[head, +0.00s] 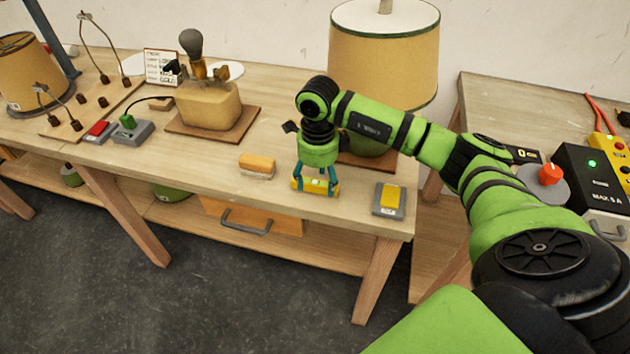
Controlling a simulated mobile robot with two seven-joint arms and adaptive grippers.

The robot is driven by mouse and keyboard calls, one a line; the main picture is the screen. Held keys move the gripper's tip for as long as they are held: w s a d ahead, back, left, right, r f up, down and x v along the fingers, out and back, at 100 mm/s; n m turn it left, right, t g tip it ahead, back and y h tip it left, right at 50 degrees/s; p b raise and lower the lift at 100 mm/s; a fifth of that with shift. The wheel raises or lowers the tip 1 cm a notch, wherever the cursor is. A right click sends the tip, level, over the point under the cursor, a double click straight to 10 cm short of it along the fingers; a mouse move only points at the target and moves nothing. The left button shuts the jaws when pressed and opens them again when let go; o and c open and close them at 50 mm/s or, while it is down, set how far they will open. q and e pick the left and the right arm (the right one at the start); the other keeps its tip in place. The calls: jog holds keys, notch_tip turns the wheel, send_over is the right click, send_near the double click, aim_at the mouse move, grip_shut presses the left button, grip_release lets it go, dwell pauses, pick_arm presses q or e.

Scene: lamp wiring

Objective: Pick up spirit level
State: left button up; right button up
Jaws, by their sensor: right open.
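The spirit level (301,187), a small yellow block, lies near the front edge of the wooden bench. My right gripper (315,188) points down over it. Its two teal fingers are apart, one toward each end of the level, and their tips are at its height. Whether they touch it I cannot tell. The fingers hide parts of the level. My left gripper is out of view.
An orange-topped brush-like block (257,166) lies left of the level. A grey plate with a yellow switch (391,198) sits to its right. A large lamp with a tan shade (383,62) stands behind my right arm. The bench front (215,190) between left-hand items and edge is clear.

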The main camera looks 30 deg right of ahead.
jog(key=shift+f, duration=0.85)
jog(key=c, duration=1.3)
jog(key=shift+o, duration=0.2)
